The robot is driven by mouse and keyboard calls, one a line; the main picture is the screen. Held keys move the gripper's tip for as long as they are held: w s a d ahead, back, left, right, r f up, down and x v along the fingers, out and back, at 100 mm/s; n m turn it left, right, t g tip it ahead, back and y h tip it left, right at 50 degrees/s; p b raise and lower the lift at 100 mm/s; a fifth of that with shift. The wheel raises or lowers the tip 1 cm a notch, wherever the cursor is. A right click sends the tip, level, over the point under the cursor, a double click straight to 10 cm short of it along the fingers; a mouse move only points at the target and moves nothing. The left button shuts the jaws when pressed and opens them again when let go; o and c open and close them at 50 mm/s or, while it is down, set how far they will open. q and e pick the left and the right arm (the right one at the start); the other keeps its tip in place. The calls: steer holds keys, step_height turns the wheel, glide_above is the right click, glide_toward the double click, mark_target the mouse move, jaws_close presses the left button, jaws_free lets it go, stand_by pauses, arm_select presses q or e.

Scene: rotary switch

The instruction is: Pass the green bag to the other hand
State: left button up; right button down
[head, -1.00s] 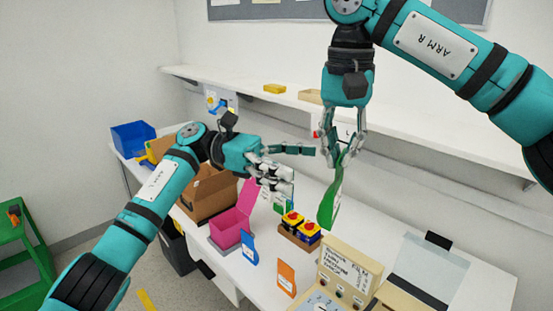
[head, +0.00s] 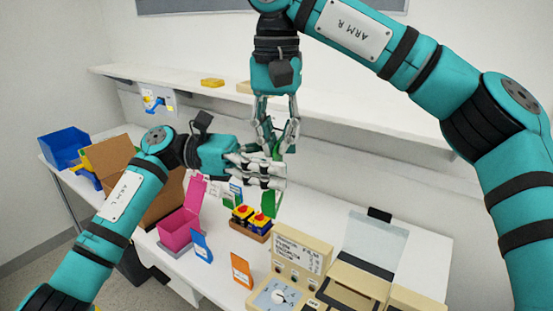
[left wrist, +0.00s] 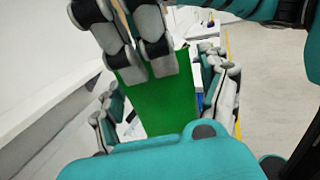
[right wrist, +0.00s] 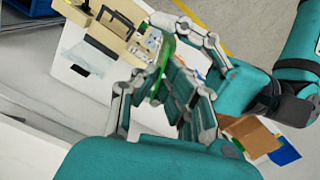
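The green bag (head: 272,201) hangs upright below my right gripper (head: 277,148), which is shut on its upper part. My left gripper (head: 275,172) is at the bag, just below the right fingertips, and its fingers cover the bag's middle. In the left wrist view the bag (left wrist: 165,105) fills the space in front of the palm, with finger segments along both sides and two across its top. I cannot tell whether the left fingers press on it. In the right wrist view the bag (right wrist: 165,65) shows as a thin green strip, with the left hand's fingers close around it.
A cardboard box (head: 165,198) stands behind my left arm. A shelf (head: 350,118) runs behind.

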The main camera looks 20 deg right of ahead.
arm_select(q)
steer(key=c, duration=0.7)
steer(key=shift+c, duration=0.6)
arm_select(e)
steer(key=c, duration=1.4)
jaws_free()
steer(key=shift+r, duration=0.1)
